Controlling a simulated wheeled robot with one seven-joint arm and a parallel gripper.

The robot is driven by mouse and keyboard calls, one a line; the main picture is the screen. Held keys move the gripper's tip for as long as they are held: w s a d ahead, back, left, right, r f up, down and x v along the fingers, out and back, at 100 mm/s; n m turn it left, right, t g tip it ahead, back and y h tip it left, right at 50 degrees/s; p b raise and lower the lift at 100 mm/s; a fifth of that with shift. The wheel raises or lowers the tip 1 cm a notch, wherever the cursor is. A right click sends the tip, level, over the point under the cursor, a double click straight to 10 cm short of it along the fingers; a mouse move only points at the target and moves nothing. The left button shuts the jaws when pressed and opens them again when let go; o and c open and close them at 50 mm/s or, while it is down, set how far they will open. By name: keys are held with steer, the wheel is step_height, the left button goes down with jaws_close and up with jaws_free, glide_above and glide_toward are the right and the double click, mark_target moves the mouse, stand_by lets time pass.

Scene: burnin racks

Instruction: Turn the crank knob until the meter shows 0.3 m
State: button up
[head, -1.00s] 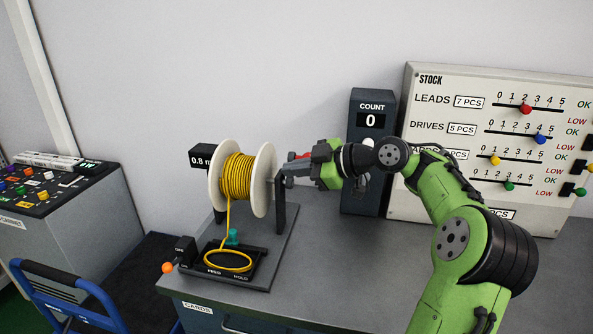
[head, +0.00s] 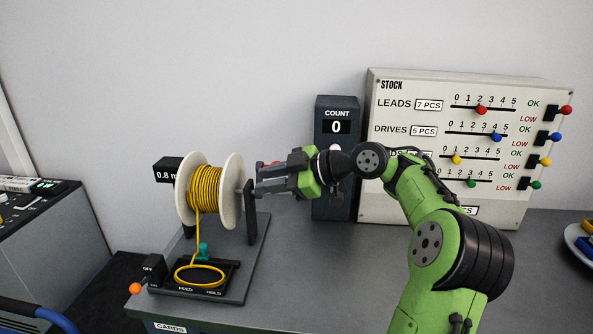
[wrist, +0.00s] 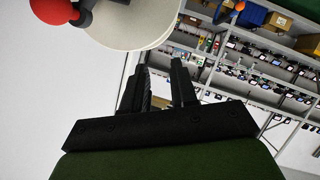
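The crank knob (wrist: 52,10) is a red ball on a dark stem at the upper left of the wrist view. In the head view a little red of it (head: 274,163) shows behind my gripper (head: 259,184). My gripper's fingers (wrist: 162,78) are apart with nothing between them, and the knob is outside them, to their left in the wrist view. The white reel (head: 232,190) of yellow cable (head: 205,188) stands beside the fingertips. The black meter (head: 166,170) reads 0.8, its right end hidden by the reel.
The reel's black base (head: 236,292) holds a cable coil, a teal peg (head: 203,251) and an orange-tipped lever (head: 135,288). A count box (head: 336,180) and stock board (head: 385,190) stand behind my arm. The bench front right of the base is clear.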

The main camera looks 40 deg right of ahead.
steer(key=p+v, duration=0.5)
steer(key=v, duration=0.8)
steer(key=shift+s+d, duration=0.15)
steer(key=shift+s, duration=0.1)
steer(key=shift+w+r, duration=0.1)
